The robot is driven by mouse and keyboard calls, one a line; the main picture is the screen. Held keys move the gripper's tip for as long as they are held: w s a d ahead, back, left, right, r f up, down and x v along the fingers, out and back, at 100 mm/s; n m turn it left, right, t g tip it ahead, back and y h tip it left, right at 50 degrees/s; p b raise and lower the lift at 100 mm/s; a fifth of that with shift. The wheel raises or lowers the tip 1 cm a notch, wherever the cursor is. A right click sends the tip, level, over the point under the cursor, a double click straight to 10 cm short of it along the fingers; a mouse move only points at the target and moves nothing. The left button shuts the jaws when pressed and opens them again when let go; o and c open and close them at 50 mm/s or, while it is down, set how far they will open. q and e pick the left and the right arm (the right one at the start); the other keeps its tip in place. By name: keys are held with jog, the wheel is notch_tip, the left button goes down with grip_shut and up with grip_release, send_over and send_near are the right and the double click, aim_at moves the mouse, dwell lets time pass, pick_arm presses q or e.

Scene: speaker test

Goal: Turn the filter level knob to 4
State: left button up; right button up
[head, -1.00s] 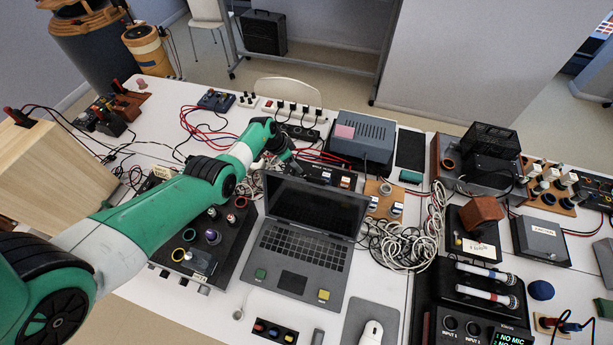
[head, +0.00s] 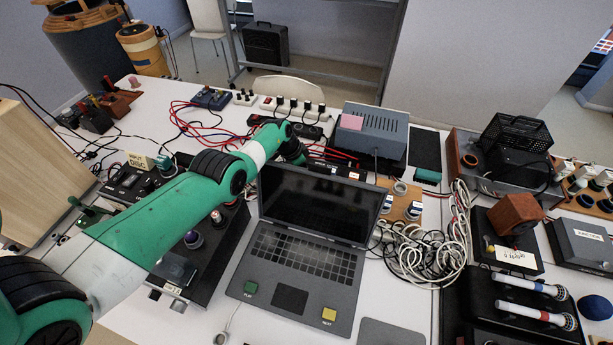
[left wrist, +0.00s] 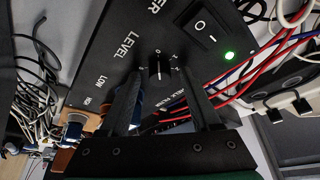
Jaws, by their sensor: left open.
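The filter level knob (left wrist: 158,67) is a small black knob with a white pointer line on a black filter box (left wrist: 100,60) in the left wrist view. Small numbers ring it; I cannot read which one the pointer marks. My left gripper (left wrist: 161,82) is open, with one finger on each side below the knob in that view. I cannot tell whether either finger touches it. In the head view my left gripper's wrist (head: 291,148) is behind the laptop screen, and its fingers are hidden there. The filter box (head: 338,171) shows only partly behind the laptop. My right gripper is not in view.
The open laptop (head: 310,205) stands in front of the box. Red and blue cables (left wrist: 255,70) run beside it. A grey power supply (head: 372,130) stands behind.

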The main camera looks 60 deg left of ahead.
pick_arm(q)
jog(key=shift+c, duration=0.3)
grip_shut()
jog(key=shift+f, duration=0.1)
jog(key=m+b, duration=0.1)
jog(key=b, duration=0.3)
jog(key=m+h+b, duration=0.1)
jog(key=m+b, duration=0.1)
jog(key=b, duration=0.2)
jog(key=m+b, duration=0.1)
jog(key=b, duration=0.3)
jog(key=shift+a+f+m+h, duration=0.15)
jog(key=shift+f+m+h, duration=0.15)
jog(key=shift+r+b, duration=0.15)
jog(key=shift+b, duration=0.25)
jog(key=shift+r+g, duration=0.2)
jog(key=shift+g, duration=0.1)
jog(key=shift+o, duration=0.3)
grip_release()
